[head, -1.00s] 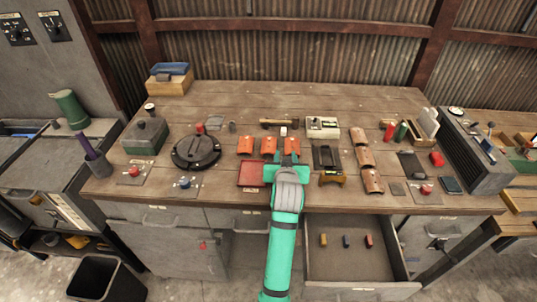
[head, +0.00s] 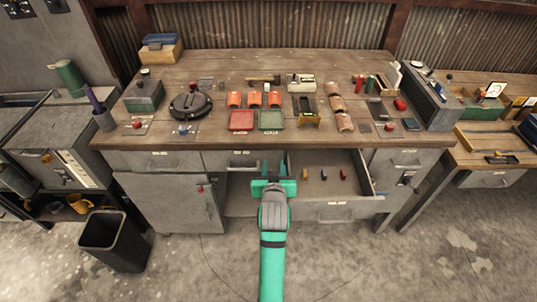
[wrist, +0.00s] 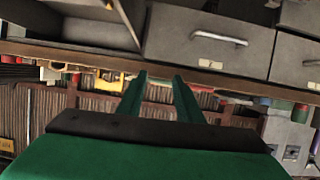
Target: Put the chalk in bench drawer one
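I cannot pick out the chalk for certain. A small white piece (head: 267,87) stands on the bench behind the orange holders, too small to identify. The open bench drawer (head: 333,211) holds small yellow, blue and red pieces (head: 325,174). To its left is a closed drawer (head: 231,160) with a handle; I cannot read its label. My gripper (head: 273,183) is in front of the bench, at the open drawer's left edge.
The bench top (head: 215,65) carries a red tray (head: 241,121), a green tray (head: 271,120), orange holders (head: 234,100) and a round black device (head: 190,105). A black bin (head: 113,240) stands on the floor at left. The floor in front is clear.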

